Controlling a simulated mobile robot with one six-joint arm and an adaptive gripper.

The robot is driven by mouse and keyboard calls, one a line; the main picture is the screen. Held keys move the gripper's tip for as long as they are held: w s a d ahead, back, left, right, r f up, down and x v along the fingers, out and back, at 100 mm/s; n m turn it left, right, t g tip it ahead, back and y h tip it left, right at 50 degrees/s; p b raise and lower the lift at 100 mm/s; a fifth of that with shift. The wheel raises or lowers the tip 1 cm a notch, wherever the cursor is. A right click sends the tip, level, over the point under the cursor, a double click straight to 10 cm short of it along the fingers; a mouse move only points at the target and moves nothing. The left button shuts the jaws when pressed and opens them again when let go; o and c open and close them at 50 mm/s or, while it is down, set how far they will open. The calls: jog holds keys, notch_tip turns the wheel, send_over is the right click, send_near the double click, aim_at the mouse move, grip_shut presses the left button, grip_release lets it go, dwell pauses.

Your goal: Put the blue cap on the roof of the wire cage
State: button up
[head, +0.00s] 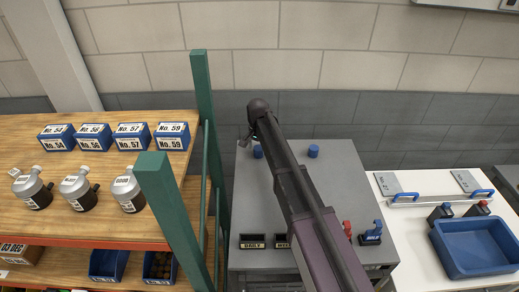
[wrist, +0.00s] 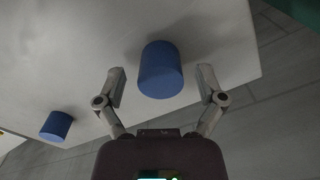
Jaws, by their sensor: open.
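Two blue caps, plain short cylinders, stand on the grey cabinet top (head: 285,195). The left cap (head: 258,152) is beside the end of my arm in the head view; the other cap (head: 313,151) stands to its right. In the wrist view, my gripper (wrist: 163,75) is open, with one large blue cap (wrist: 160,70) between its spread fingers and gaps on both sides. The second cap (wrist: 56,126) is at lower left. In the head view my gripper (head: 246,138) is small and partly hidden by my arm. I cannot make out a wire cage.
A wooden shelf (head: 100,175) with green posts (head: 170,205) stands left, holding numbered blue boxes (head: 92,137) and several bottles (head: 76,190). A white table (head: 415,220) with a blue tray (head: 478,246) stands right. Red and blue items (head: 370,234) sit at the cabinet's front right.

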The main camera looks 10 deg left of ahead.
aim_at(258, 149)
notch_tip(258, 149, up, 12)
jog(key=p, duration=1.2)
dwell(0.9)
jog(key=s+d+n, duration=0.1)
jog(key=s+d, duration=0.6)
jog(key=d, duration=0.5)
jog(key=s+d+n, duration=0.1)
jog(key=s+d, duration=0.6)
jog(key=d, duration=0.6)
jog(key=s+d+n, duration=0.1)
jog(key=s+d, duration=0.6)
jog(key=d, duration=0.5)
jog(key=shift+s+d+n, duration=0.25)
jog(key=shift+s+n, duration=0.05)
